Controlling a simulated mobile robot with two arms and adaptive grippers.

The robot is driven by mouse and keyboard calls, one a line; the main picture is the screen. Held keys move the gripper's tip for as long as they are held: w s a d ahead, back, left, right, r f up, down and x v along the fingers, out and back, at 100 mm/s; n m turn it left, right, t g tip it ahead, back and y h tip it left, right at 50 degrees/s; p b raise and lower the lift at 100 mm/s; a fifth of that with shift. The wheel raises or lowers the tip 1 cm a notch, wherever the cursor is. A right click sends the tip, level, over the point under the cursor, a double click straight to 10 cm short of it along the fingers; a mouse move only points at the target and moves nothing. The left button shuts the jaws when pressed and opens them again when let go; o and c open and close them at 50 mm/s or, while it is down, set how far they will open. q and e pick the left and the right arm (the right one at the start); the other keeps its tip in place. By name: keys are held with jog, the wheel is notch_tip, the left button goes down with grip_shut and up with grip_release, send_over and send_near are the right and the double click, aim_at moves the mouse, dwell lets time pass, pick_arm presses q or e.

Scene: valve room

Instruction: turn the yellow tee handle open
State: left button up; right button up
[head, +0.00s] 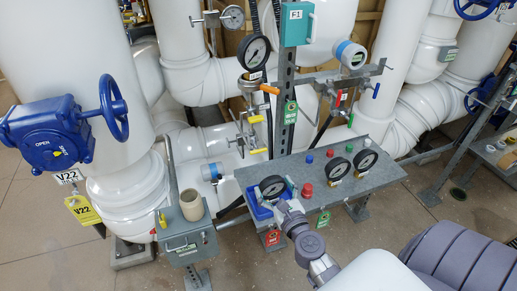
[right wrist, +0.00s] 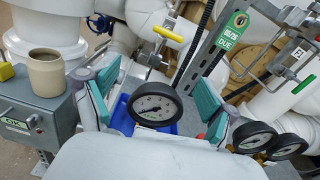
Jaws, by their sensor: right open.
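A yellow tee handle (head: 256,119) sits on a thin valve stem in front of the white pipes, left of the grey upright post. In the right wrist view the yellow handle (right wrist: 168,36) shows beyond the fingers, near the top middle. My right gripper (head: 277,191) is low over the grey panel, nearer the camera than the handle and apart from it. Its teal-padded fingers (right wrist: 153,101) are spread wide, with a black-rimmed gauge (right wrist: 155,104) showing between them. I cannot tell that it touches anything. My left gripper is not in view.
The grey panel (head: 390,186) carries gauges and coloured buttons. A blue bin (head: 259,211) is beside my right gripper. A beige cup (head: 191,205) stands on a grey box to the left. The grey post (head: 286,100) with green tags rises right of the handle.

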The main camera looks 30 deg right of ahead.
aim_at(259, 152)
jog(key=shift+m, duration=0.7)
jog(key=x, duration=0.4)
jog(key=r+x, duration=0.1)
jog(key=x, duration=0.4)
jog(key=r+p+x, duration=0.1)
jog(key=x, duration=0.4)
jog(key=shift+d+r, duration=0.1)
jog(key=shift+d, duration=0.15)
jog(key=shift+s, duration=0.1)
jog(key=c, duration=1.2)
jog(key=shift+o, duration=0.2)
